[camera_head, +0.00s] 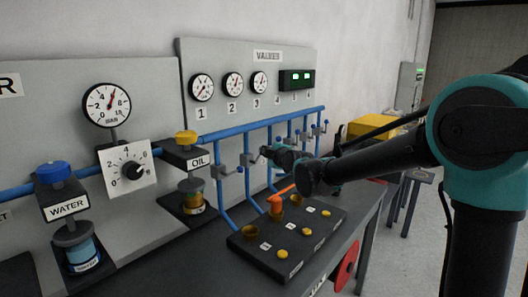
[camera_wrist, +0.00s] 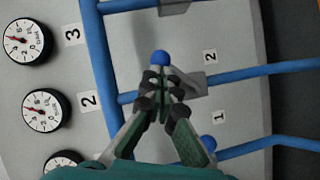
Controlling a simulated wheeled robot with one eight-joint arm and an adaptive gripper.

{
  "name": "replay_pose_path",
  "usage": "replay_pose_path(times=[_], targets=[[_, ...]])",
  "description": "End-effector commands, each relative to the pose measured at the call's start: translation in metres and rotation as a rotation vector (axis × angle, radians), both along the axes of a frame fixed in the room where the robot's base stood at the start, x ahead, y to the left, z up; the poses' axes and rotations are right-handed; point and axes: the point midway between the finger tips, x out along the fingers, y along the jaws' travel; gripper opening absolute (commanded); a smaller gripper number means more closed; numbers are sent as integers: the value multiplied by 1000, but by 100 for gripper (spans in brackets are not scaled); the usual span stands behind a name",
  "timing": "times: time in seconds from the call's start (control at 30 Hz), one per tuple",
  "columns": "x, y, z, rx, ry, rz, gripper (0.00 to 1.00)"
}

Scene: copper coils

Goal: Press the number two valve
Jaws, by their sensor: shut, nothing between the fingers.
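In the wrist view, the number two valve shows as a blue knob (camera_wrist: 160,57) on a grey bracket (camera_wrist: 190,86), beside a label 2 (camera_wrist: 209,57). My gripper (camera_wrist: 161,80) is shut and empty. Its fingertips overlap the area just below the knob in this view; whether they touch the valve I cannot tell. In the head view my gripper (camera_head: 264,151) is close to the row of valves on the blue pipes, near the second bracket (camera_head: 248,160). The fingertips are small and dark there.
Gauges numbered 1, 2 and 3 (camera_head: 233,84) are on the grey panel (camera_head: 300,58) above. Blue pipes (camera_head: 285,118) run across the wall. A black block with yellow buttons (camera_head: 282,254) and an orange piece (camera_head: 277,203) stand on the table below my gripper.

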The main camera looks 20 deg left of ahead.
Motion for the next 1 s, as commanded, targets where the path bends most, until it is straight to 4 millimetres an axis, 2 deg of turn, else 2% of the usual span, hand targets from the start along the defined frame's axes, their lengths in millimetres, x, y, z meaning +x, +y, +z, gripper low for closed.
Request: replay_pose_path(times=[0.57,1.0], targets=[[14,-6,-14,197,472,-1,0],[13,-5,-9,192,461,1,0]])
